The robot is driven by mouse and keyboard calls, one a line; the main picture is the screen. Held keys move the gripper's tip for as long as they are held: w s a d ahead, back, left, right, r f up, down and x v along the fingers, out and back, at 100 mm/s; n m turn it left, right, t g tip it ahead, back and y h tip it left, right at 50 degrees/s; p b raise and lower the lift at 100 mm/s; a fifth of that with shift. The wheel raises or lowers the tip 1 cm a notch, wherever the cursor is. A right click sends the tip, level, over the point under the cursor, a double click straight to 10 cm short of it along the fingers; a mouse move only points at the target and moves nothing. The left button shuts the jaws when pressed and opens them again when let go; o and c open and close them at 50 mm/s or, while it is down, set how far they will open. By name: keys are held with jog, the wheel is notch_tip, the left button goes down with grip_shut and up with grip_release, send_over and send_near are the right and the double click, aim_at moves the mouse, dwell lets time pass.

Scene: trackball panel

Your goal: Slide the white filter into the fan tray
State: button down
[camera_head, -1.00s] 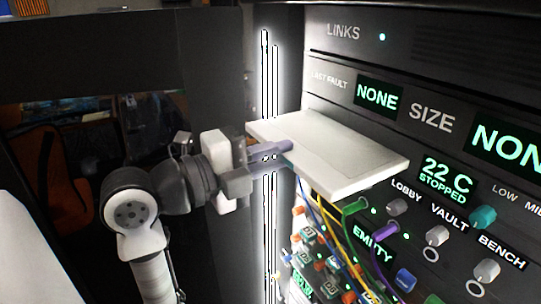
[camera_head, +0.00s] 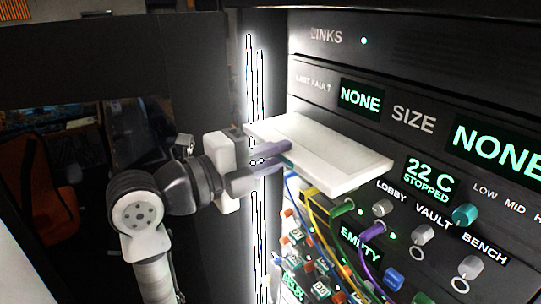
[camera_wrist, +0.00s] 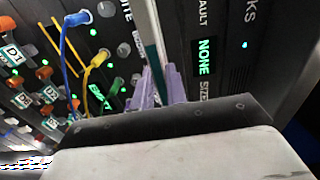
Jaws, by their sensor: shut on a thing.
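The white filter (camera_head: 335,160) is a flat, framed panel held roughly level in front of the rack in the head view. My gripper (camera_head: 270,158) is shut on its left edge with purple fingers. In the wrist view the fingers (camera_wrist: 157,88) pinch the filter (camera_wrist: 149,35), which shows edge-on with a teal strip. The fan tray is not clearly seen; a label reading EMPTY (camera_head: 361,241) sits on the panel below the filter, partly crossed by cables. The filter hides part of the panel behind it.
Yellow, green, purple and blue cables (camera_head: 318,215) hang from the panel below the filter. Knobs (camera_head: 422,234) stand out at the lower right. A display (camera_head: 432,176) reads 22 C STOPPED. An orange chair (camera_head: 50,190) is at the far left.

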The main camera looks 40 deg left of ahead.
aim_at(315, 139)
jog(key=shift+p+x, duration=0.6)
jog(key=shift+x, duration=3.5)
jog(key=c, duration=1.3)
grip_release()
jog(key=shift+c, duration=0.2)
jog(key=b+v, duration=0.4)
jog(key=v, duration=0.9)
jog(key=shift+s+a, duration=0.15)
jog(key=shift+s, duration=0.25)
